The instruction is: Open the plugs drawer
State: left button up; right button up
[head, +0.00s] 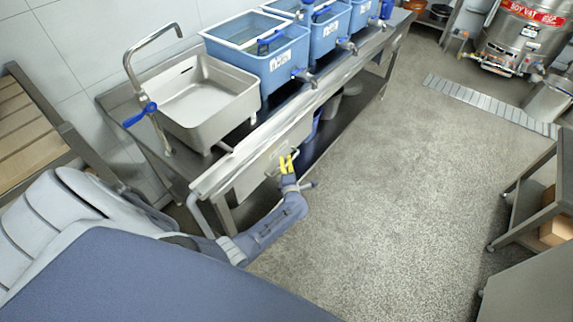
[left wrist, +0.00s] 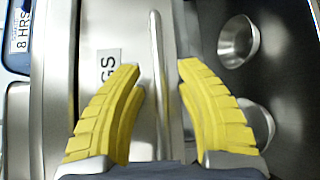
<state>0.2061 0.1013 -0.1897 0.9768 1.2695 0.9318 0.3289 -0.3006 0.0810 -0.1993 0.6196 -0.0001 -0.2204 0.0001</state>
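The plugs drawer (head: 250,179) is a steel front under the steel sink table. It looks shut. In the left wrist view its front (left wrist: 130,30) carries a label (left wrist: 108,66) partly hidden by a finger, with "GS" readable. The drawer's bar handle (left wrist: 156,60) runs upright through the middle of that view. My left gripper (head: 287,163) is at the drawer front, its yellow fingers pointing toward it. In the left wrist view the fingers (left wrist: 160,72) are apart, one on each side of the handle, with gaps visible. My right gripper is not in view.
A steel sink (head: 205,95) and blue tubs (head: 270,65) stand on the table (head: 325,88). Metal bowls (left wrist: 238,42) sit on the dark lower shelf. The grey floor (head: 400,200) in front is clear. A steel cart (head: 540,190) stands at the right.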

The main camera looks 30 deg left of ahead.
pick_arm(q)
jog(key=shift+w+a, duration=0.1)
jog(key=shift+w, duration=0.05)
grip_shut()
dwell(0.4)
dwell(0.4)
